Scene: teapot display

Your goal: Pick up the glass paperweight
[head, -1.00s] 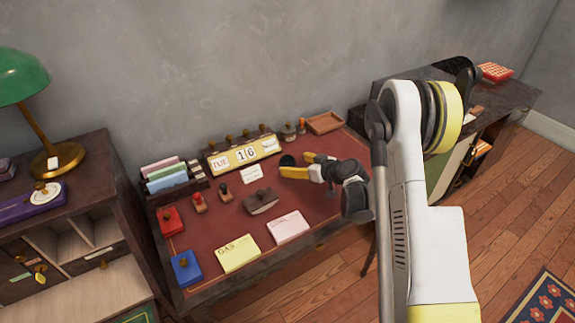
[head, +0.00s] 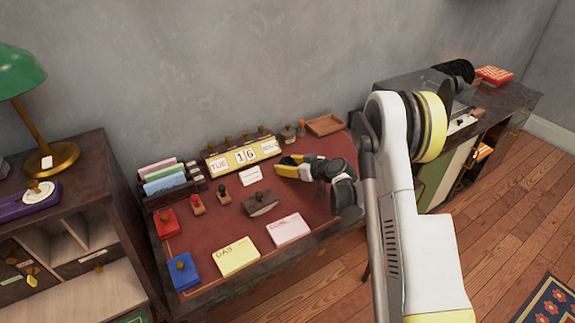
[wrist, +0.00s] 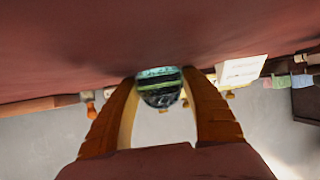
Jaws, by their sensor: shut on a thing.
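The glass paperweight (wrist: 159,90) is a small dark, rounded glass piece with teal and green bands, between my fingertips in the wrist view. My gripper (wrist: 160,80) is shut on it, one orange-yellow finger on each side. In the head view my gripper (head: 287,165) is low over the red desk top, to the right of a small white card. There the paperweight is mostly hidden by the fingers. I cannot tell whether it still touches the desk.
A flip calendar (head: 243,154) stands behind and left of my gripper. A brown blotter (head: 260,203) lies in front of it, with a pink pad (head: 288,229) and a yellow pad (head: 235,256) nearer. A wooden tray (head: 325,124) is at the back right.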

